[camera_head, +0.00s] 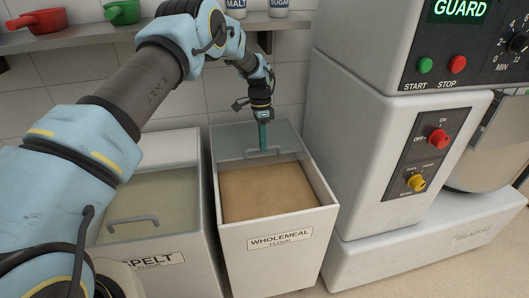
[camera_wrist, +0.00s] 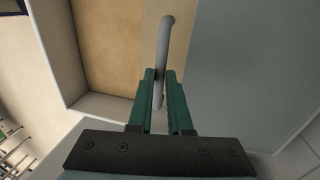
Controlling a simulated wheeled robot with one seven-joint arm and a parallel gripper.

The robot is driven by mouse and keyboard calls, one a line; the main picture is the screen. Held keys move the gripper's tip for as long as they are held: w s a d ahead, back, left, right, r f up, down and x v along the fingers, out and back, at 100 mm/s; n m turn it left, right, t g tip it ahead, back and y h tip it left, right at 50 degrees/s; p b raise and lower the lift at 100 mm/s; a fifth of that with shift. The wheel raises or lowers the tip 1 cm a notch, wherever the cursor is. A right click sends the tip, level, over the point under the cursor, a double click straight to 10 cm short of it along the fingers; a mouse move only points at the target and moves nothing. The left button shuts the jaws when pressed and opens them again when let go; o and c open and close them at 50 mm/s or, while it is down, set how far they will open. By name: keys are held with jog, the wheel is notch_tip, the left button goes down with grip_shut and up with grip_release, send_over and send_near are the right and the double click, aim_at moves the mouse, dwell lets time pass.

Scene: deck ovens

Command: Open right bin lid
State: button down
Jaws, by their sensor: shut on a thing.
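The right bin (camera_head: 234,243), labelled "Wholemeal Flour", has its front part uncovered, and tan flour (camera_head: 265,192) shows inside. Its grey lid (camera_head: 232,136) lies toward the back, with a bar handle near its front edge. My gripper (camera_head: 263,148) points down at the back of the bin. In the wrist view, the green fingers of my gripper (camera_wrist: 161,76) are shut on the grey handle (camera_wrist: 165,42), one on each side. The lid (camera_wrist: 245,65) spreads to the right there, and bare flour (camera_wrist: 112,45) shows to the left.
The left bin (camera_head: 197,212), labelled "Spelt", stands close beside with its lid and handle (camera_head: 132,221) over the front. A large white machine (camera_head: 345,150) stands to the right. A shelf (camera_head: 90,37) with red and green scoops runs above along the tiled wall.

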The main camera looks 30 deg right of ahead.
jog(key=shift+w, duration=0.15)
jog(key=c, duration=0.8)
grip_release()
jog(key=shift+c, duration=0.2)
notch_tip(320, 180, up, 7)
jog(key=w+b, duration=0.1)
jog(key=shift+w+d+r+b, duration=0.15)
jog(key=shift+w+d+b, duration=0.05)
jog(key=shift+d+b, duration=0.1)
